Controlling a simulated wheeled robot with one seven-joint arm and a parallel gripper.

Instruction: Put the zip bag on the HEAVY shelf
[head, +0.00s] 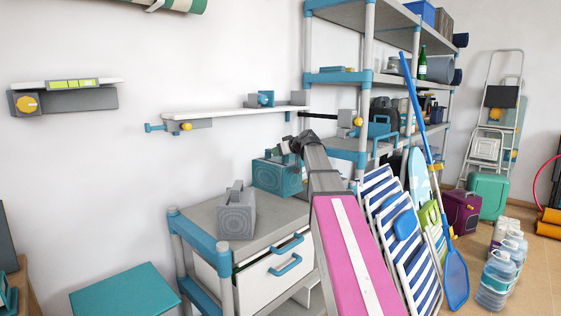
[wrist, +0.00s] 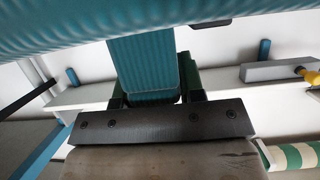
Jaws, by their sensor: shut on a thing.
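My gripper (head: 297,142) is shut on the handle of a teal ribbed bag (head: 275,177), which appears to be the zip bag. In the wrist view, the teal ribbed handle (wrist: 145,68) is between the dark green fingers, and the bag's body (wrist: 170,18) fills the top edge. The bag is just above or behind the cabinet's back edge in the head view; I cannot tell whether it touches. A white wall shelf (head: 232,111) is behind it, and a shorter wall shelf (head: 65,102) with a yellow-green panel is at left. No HEAVY label is readable.
A grey handled block (head: 237,213) stands on the cabinet top (head: 190,221). A loaded shelving rack (head: 338,77) is right of the wall shelf. Grey fittings with yellow knobs sit on the shelves. Striped chairs (head: 400,235) and a blue-handled net (head: 457,280) lean at right.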

